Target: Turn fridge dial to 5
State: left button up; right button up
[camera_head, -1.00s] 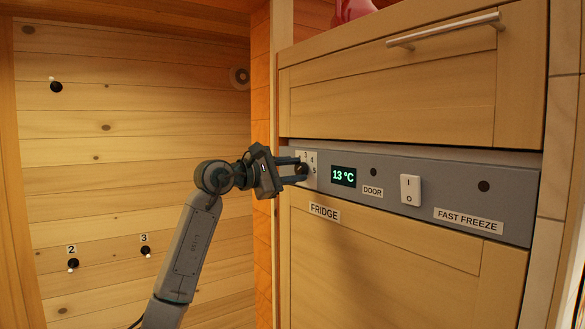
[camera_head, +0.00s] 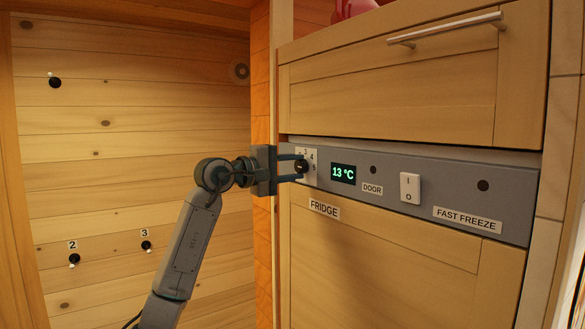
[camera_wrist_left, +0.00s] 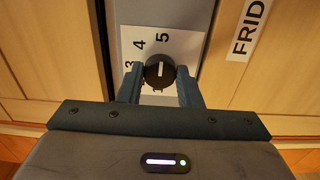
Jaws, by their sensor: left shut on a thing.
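The fridge dial (camera_head: 301,167) is a small black round knob on a white number plate at the left end of the grey control panel. In the left wrist view the dial (camera_wrist_left: 159,72) has a white mark that points up, towards the 5. The 3 and 4 lie to the left of the 5. My left gripper (camera_head: 298,168) is shut on the dial, with one finger on each side of it. These fingers also show in the left wrist view (camera_wrist_left: 160,82). The lower part of the number plate is partly hidden by the gripper. My right gripper is not in view.
The grey panel (camera_head: 430,180) also holds a green display (camera_head: 343,174) reading 13 °C, a white rocker switch (camera_head: 410,188) and a FAST FREEZE label (camera_head: 468,220). A drawer handle (camera_head: 445,28) juts out above.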

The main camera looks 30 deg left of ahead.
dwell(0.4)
pick_arm(q)
jog(key=o, duration=1)
jog(key=shift+b+v, duration=2.85)
jog(key=shift+v, duration=2.6)
